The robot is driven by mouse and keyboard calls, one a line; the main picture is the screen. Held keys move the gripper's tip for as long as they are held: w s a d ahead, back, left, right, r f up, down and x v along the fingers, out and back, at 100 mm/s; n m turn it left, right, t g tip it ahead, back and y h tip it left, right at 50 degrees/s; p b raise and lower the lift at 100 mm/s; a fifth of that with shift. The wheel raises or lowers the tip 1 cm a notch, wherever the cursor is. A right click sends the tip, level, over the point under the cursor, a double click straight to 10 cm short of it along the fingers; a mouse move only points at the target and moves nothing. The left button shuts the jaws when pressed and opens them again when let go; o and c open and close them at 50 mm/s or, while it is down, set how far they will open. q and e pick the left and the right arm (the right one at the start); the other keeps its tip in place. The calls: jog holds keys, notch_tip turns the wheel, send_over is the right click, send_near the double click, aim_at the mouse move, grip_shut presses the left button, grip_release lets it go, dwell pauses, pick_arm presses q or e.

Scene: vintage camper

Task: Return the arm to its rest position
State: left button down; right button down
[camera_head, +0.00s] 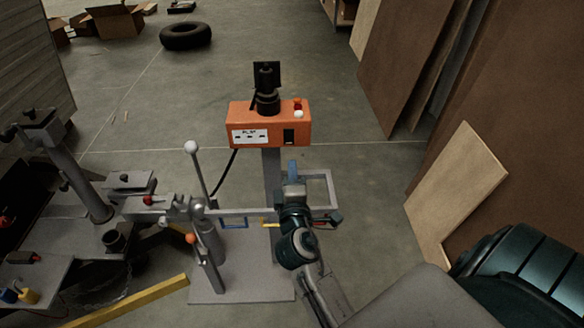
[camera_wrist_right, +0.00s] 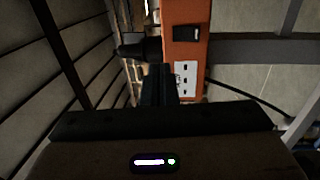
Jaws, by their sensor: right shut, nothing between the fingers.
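My right arm reaches in from the lower right in the head view. Its gripper (camera_head: 292,168) points away from me, below the orange control box (camera_head: 270,138) on its grey post. In the right wrist view the right gripper's dark fingers (camera_wrist_right: 159,84) are together with nothing held. The orange box also shows there (camera_wrist_right: 183,48), turned on its side just past the fingertips. I cannot tell how large the gap is. My left gripper is not in either view.
A black device (camera_head: 267,85) stands on the box, beside red and white buttons. A grey metal frame with a white-knobbed lever (camera_head: 191,148) stands left of my gripper. Leaning boards (camera_head: 457,190) are at right. Open floor lies behind, with a tire (camera_head: 186,36).

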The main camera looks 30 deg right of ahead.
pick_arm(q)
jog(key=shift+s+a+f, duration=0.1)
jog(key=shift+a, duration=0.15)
